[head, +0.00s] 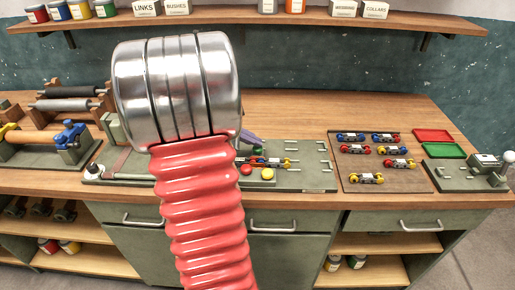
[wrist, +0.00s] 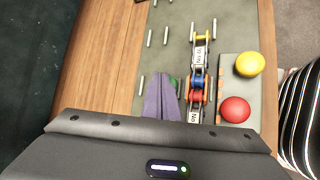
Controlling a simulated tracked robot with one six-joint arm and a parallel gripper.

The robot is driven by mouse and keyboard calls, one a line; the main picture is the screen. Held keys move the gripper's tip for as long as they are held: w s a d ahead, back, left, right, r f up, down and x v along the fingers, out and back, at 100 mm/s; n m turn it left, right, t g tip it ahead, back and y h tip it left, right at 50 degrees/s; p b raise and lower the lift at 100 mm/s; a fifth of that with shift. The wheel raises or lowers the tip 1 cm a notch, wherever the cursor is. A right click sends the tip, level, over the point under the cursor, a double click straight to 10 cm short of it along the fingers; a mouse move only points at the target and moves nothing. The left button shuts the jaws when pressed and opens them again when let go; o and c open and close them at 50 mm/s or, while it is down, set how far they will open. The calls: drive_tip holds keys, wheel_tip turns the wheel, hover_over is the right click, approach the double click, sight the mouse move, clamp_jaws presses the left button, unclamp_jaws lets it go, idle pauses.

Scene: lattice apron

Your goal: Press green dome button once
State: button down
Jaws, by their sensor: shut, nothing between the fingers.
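No green dome button shows clearly in either view. A yellow dome (wrist: 249,64) and a red dome (wrist: 235,109) sit on a grey strip in the wrist view. They also show in the head view, the red dome (head: 246,169) just right of my arm and the yellow dome (head: 267,174) right of it. My gripper (wrist: 162,82) has purple fingers, shut and empty, over the green board left of the domes. It partly shows in the head view (head: 250,139). A small green piece (wrist: 174,81) peeks out beside the fingers; I cannot tell what it is.
A chain of coloured links (wrist: 198,72) lies between the fingers and domes, on a board with metal pins (head: 313,180). A wooden tray (head: 345,176) of link pieces and red (head: 433,135) and green (head: 443,151) trays stand right. My arm hides the bench's middle-left.

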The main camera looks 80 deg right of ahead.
sight(254, 148)
drive_tip(key=shift+f, duration=0.7)
idle(1.1)
drive_tip(key=shift+r, duration=1.35)
drive_tip(key=shift+r, duration=0.1)
drive_tip(key=shift+r, duration=2.4)
